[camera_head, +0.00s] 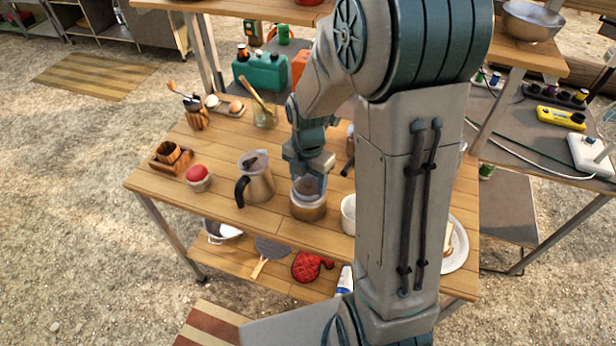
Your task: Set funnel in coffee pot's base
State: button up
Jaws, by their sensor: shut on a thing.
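My gripper (308,168) points down over the middle of the table. It is shut on a small greyish thing, which looks like the funnel (309,185) and is partly hidden by the fingers. Directly below is a round, brownish metal vessel (308,210), which looks like the coffee pot's base. The funnel overlaps its mouth in this view; I cannot tell whether it is inside or just above. A steel pot (259,181) with a black handle and dark lid knob stands upright to the left of the vessel.
On the wooden table (225,220), a white cup (348,213) stands close right of the vessel. A red-topped pot (198,177), wooden box (170,158) and glass jar (265,115) stand left and behind. My arm hides much of the table's right side.

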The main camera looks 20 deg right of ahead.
jog(key=shift+f, duration=0.15)
jog(key=o, duration=1)
jog(key=shift+o, duration=0.2)
notch_tip(320, 180, up, 14)
jog(key=shift+f, duration=0.1)
jog(key=s+m+t, duration=0.1)
jog(key=s+m, duration=0.6)
jog(key=m, duration=0.6)
jog(key=s+r+m+t, duration=0.1)
jog(key=s+m+t, duration=0.1)
jog(key=s+m, duration=0.5)
jog(key=m, duration=0.5)
jog(key=shift+s+m, duration=0.15)
jog(key=shift+m, duration=0.25)
